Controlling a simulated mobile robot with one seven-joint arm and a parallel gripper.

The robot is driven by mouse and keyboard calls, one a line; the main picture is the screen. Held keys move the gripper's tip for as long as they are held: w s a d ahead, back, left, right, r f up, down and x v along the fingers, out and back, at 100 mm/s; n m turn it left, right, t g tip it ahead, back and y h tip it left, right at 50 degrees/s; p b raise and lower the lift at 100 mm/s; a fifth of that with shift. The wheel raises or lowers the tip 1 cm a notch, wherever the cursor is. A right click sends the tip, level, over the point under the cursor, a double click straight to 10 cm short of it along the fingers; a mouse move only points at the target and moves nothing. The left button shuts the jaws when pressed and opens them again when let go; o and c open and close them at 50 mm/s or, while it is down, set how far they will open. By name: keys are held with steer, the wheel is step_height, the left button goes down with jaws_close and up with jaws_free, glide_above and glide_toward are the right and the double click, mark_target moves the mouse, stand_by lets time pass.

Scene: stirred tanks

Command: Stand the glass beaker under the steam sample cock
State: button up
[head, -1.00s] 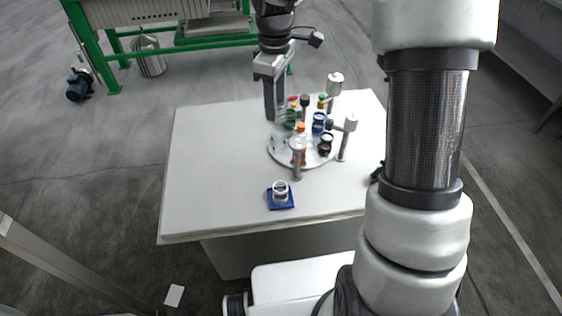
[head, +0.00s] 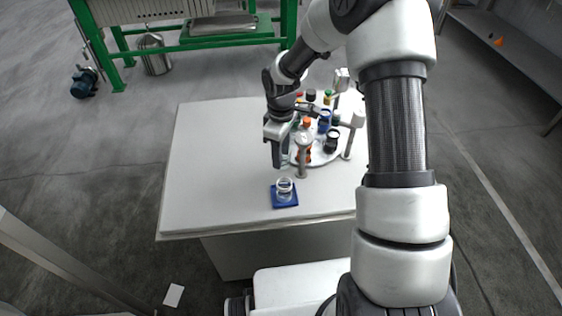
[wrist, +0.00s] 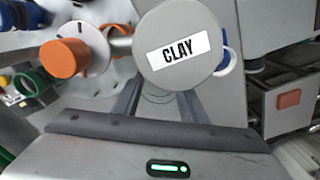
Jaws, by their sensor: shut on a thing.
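My gripper (head: 278,160) points down over the table, just left of the round tray's front edge. It is shut on a clear glass thing, likely the beaker (head: 286,160), which barely shows beside the fingers. In the wrist view, faint glass rings (wrist: 158,97) show between the fingers. A post with a round grey head (head: 304,140) stands just right of the gripper. This head reads CLAY in the wrist view (wrist: 180,48) and covers part of the space ahead of the fingers. I cannot make out a steam label on any cock.
The table's left half (head: 215,160) is clear.

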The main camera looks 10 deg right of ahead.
steer(key=shift+f, duration=1.75)
steer(key=shift+b, duration=0.3)
steer(key=shift+f, duration=0.2)
steer(key=o, duration=1)
steer(key=shift+o, duration=0.2)
